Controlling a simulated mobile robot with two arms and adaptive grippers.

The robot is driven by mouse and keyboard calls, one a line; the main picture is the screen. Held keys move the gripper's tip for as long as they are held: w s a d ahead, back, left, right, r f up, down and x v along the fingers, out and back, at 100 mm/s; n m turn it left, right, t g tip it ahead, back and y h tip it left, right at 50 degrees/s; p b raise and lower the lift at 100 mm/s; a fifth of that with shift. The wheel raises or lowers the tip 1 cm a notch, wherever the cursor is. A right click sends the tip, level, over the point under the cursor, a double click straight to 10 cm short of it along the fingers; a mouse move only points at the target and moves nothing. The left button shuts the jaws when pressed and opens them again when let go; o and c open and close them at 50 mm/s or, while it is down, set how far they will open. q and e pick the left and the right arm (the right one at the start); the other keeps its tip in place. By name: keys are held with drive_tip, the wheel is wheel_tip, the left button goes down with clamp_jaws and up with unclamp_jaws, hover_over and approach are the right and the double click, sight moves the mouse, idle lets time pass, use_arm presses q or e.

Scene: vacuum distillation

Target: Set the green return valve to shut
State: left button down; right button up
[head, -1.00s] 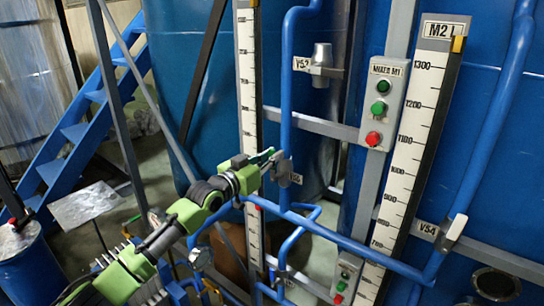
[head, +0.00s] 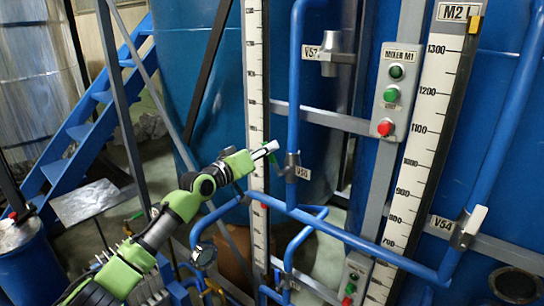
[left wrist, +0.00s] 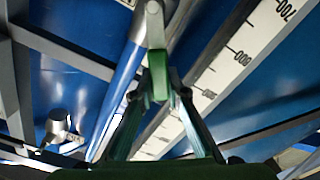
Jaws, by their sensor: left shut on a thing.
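The return valve (head: 291,166) is a grey fitting on the blue vertical pipe, with a small tag that seems to read V50 (head: 303,173) beside it. My left gripper (head: 266,151) reaches it from the left, just in front of the tall white scale. In the left wrist view my left gripper's fingers (left wrist: 160,95) close together on the green handle (left wrist: 160,80), whose grey-white upper part (left wrist: 154,25) runs up along the blue pipe. In the head view the handle is mostly hidden by the fingers. My right gripper is not in view.
The white level scale (head: 256,90) stands behind my left gripper. Valve V54 (head: 468,228) is at the right, and valve V52 (head: 330,55) is above. The mixer M1 button box (head: 393,100) is right of the pipe. Blue pipes (head: 350,238) cross below the valve.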

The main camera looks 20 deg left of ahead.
use_arm(q)
drive_tip(key=w+a+f+n+b, duration=0.1)
drive_tip(key=a+f+n+b, duration=0.2)
drive_tip(key=f+n, duration=0.4)
drive_tip(key=shift+a+n, duration=0.25)
drive_tip(key=shift+n, duration=2.05)
drive_tip(key=shift+w+f, duration=0.1)
drive_tip(key=shift+f, duration=0.05)
drive_tip(key=c, duration=2)
unclamp_jaws()
drive_tip(key=shift+o, duration=0.2)
drive_tip(key=v, duration=1.2)
